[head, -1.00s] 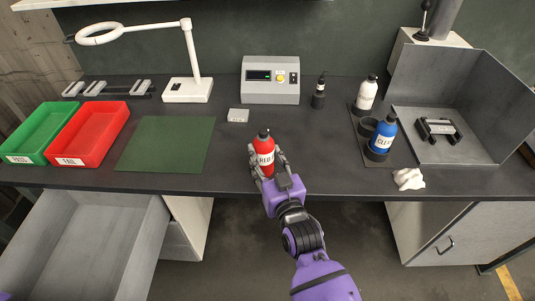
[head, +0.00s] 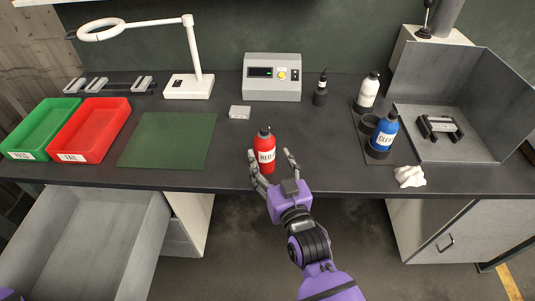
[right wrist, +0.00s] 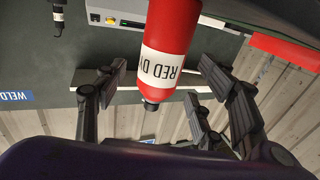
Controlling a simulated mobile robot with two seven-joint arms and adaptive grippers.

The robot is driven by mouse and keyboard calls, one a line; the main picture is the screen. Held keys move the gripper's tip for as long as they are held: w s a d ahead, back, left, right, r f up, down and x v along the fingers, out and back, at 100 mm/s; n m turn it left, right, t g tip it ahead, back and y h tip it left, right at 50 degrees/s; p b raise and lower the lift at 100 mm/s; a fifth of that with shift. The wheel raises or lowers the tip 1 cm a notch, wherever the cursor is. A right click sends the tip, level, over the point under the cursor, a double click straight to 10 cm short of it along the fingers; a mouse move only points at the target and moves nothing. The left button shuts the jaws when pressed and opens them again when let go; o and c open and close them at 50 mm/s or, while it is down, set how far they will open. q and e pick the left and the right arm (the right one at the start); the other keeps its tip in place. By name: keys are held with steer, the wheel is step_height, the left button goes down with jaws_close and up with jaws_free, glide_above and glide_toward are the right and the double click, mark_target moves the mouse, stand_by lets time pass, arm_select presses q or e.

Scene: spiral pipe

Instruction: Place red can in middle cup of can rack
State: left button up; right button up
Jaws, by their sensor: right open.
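The red can (head: 265,152), labelled "RED", stands upright on the bench near its front edge. My right gripper (head: 272,160) is open, with its fingers spread on either side of the can. The can (right wrist: 170,40) also shows between the open fingers in the right wrist view, with a gap on the right side. The can rack (head: 362,147) stands at the right of the bench. Its back cup holds a white can (head: 368,92) and its front cup a blue can (head: 384,134). The middle cup (head: 369,121) looks empty. My left gripper is out of view.
A grey box (head: 271,78), a dark pump bottle (head: 320,92) and a small light block (head: 240,112) stand behind. A green mat (head: 167,140) lies left. A crumpled white cloth (head: 409,177) lies before the rack. The bench between can and rack is clear.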

steer(key=v, duration=0.9)
steer(key=s+d+f+m+g+h, duration=0.1)
steer(key=s+d+f+g+h, duration=0.1)
steer(key=s+d+f, duration=0.4)
steer(key=s+d+f+m+g+h, duration=0.1)
steer(key=s+d+f+g+h, duration=0.1)
steer(key=s+d+f, duration=0.4)
steer(key=s+d+f+m+g+h, duration=0.2)
steer(key=s+d+f+g, duration=0.2)
steer(key=s+f, duration=1)
steer(key=d, duration=0.2)
steer(key=shift+s+d+f+g+h+b, duration=0.25)
steer(key=shift+s+d+g+h+b, duration=0.05)
steer(key=shift+s+d+b, duration=0.1)
steer(key=shift+w, duration=0.15)
